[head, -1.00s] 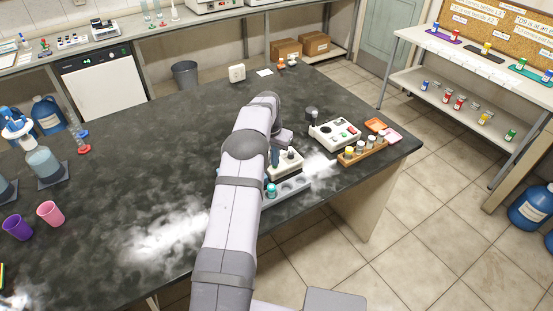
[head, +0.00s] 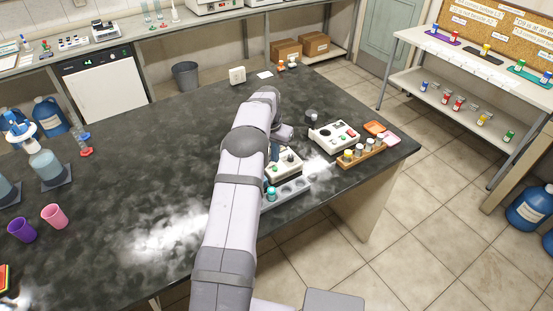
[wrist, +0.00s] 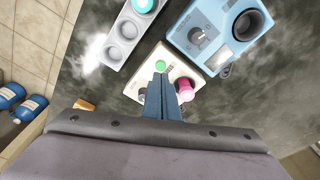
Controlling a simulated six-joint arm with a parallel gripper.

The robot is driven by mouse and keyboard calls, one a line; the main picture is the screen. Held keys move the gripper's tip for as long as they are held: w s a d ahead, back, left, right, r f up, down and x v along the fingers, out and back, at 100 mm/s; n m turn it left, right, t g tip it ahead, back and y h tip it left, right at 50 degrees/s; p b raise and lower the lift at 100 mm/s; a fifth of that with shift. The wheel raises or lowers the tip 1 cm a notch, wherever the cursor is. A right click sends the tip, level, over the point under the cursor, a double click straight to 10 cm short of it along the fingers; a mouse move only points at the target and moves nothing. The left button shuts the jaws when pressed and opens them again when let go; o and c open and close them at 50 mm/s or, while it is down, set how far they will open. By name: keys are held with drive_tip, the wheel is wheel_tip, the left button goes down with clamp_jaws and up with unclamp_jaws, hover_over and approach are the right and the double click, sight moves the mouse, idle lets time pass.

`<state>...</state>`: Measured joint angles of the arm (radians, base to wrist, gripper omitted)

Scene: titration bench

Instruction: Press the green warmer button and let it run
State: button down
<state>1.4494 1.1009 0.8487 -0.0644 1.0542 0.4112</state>
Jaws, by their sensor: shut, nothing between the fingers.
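The green button (wrist: 160,66) sits on top of a cream warmer box (wrist: 183,73) in the wrist view. The same box (head: 291,165) shows in the head view, beside my forearm and partly hidden by it. My gripper (wrist: 161,80) is shut and empty, its blue fingers pointing down over the box. The fingertips appear right beside the green button's near edge. I cannot tell whether they touch it. A pink knob or cap (wrist: 185,91) stands to the right of the fingers.
A grey rack (head: 293,188) with a teal-capped vial (head: 271,194) lies close by. A blue device with a dial (wrist: 200,33) is near the box. Another cream box with buttons (head: 333,135) and a wooden vial rack (head: 362,153) stand to the right.

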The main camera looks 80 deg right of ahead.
sight(274, 168)
wheel_tip(274, 168, up, 4)
drive_tip(key=shift+f+p, duration=0.1)
drive_tip(key=shift+p, duration=1.05)
